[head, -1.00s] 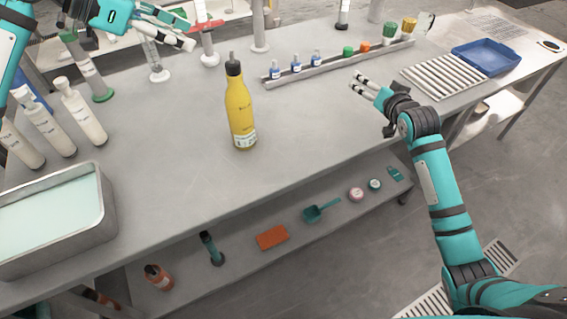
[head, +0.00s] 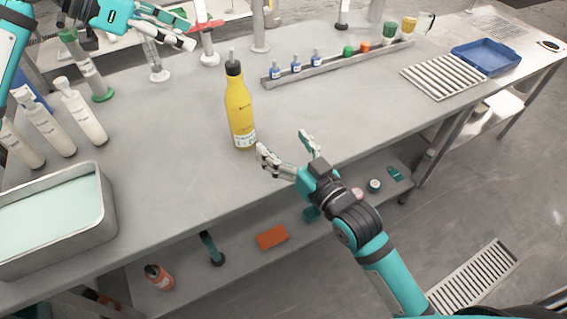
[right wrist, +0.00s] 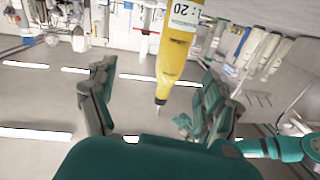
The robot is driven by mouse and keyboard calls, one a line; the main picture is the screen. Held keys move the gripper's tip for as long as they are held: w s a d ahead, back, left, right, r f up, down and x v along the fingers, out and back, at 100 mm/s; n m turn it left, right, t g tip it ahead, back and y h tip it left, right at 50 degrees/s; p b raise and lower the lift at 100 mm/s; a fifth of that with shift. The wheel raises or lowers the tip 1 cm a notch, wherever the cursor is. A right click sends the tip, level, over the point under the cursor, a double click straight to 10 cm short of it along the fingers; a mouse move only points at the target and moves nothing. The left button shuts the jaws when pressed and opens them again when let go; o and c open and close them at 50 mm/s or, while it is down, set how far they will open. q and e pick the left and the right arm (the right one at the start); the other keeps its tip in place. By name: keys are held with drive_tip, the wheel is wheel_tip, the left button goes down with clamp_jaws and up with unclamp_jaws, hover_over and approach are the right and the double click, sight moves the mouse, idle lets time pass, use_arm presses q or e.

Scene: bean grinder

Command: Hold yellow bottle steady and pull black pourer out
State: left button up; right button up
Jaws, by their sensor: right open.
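The yellow bottle (head: 239,108) stands upright on the grey table in the head view. The black pourer (head: 233,63) with a grey spout sits in its neck. My right gripper (head: 285,146) is open and empty, at the table's front edge just right of and below the bottle, with its fingers toward it. In the right wrist view the bottle (right wrist: 177,50) appears upside down between and beyond the spread fingers (right wrist: 150,95). My left gripper (head: 190,32) is at the upper left, far behind and left of the bottle; its fingers appear apart and hold nothing visible.
A rail (head: 335,64) with small blue-capped bottles and coloured jars lies behind the bottle. White bottles (head: 80,110) and a metal tub (head: 105,205) stand at left. A blue tray (head: 486,57) is at far right. The table around the yellow bottle is clear.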

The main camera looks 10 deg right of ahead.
sight(247, 124)
drive_tip(key=shift+n, duration=0.6)
drive_tip(key=a+x, duration=0.1)
drive_tip(key=x, duration=0.8)
drive_tip(key=s+a+x, duration=0.1)
drive_tip(key=x, duration=0.4)
drive_tip(key=shift+a+f, duration=0.3)
drive_tip(key=shift+a, duration=0.05)
